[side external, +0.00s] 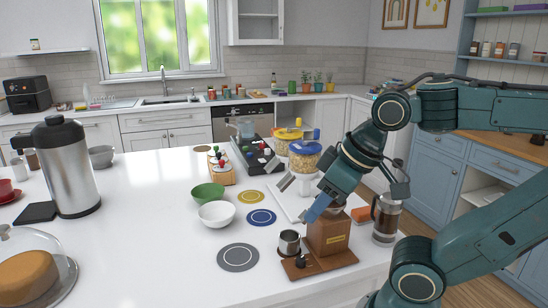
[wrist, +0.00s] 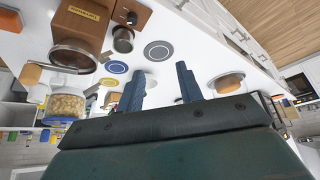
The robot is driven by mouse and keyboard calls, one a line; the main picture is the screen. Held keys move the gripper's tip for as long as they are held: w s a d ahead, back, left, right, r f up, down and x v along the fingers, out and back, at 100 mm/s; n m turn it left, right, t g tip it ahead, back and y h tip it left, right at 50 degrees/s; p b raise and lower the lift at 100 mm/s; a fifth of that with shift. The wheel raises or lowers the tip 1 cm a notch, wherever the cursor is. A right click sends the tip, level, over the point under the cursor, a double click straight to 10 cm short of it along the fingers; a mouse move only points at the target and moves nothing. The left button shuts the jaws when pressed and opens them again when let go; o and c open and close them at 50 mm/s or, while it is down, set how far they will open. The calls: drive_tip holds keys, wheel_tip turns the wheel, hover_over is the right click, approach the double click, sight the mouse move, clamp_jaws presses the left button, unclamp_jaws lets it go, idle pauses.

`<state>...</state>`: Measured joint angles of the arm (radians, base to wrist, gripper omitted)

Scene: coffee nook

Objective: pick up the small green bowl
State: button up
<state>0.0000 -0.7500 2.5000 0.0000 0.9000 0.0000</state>
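The small green bowl (side external: 207,193) stands on the white counter, left of centre in the side view. A white bowl (side external: 216,214) stands close in front of it. My gripper (side external: 302,196) is above the counter to the right of both bowls, apart from them and pointing down-left. It also shows in the wrist view (wrist: 160,88), where its two blue fingers are spread with nothing held between them. I cannot make out the green bowl in the wrist view; the gripper body hides much of the lower part.
A wooden grinder (side external: 328,232) with a metal cup (side external: 289,243) stands below my gripper. Yellow (side external: 250,196), blue (side external: 261,217) and grey (side external: 238,257) discs lie flat near the bowls. A steel flask (side external: 66,170) and domed cake (side external: 28,275) are left.

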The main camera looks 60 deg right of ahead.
drive_tip(key=shift+c, duration=0.5)
drive_tip(key=w+d+r+m+h, duration=0.1)
drive_tip(key=w+d+r, duration=0.15)
drive_tip(key=w, duration=0.75)
drive_tip(key=w+d+r+h, duration=0.2)
drive_tip(key=w+d, duration=0.1)
drive_tip(key=w, duration=0.8)
drive_tip(key=w+d+f+g+h, duration=0.1)
drive_tip(key=w+f, duration=0.4)
drive_tip(key=w, duration=0.4)
drive_tip(key=w+d+f+m+g+h, duration=0.1)
drive_tip(key=w+f, duration=0.4)
drive_tip(key=w, duration=0.4)
drive_tip(key=shift+w+d+f+h, duration=0.2)
drive_tip(key=shift+w+f+h, duration=0.05)
drive_tip(key=shift+w+h, duration=0.05)
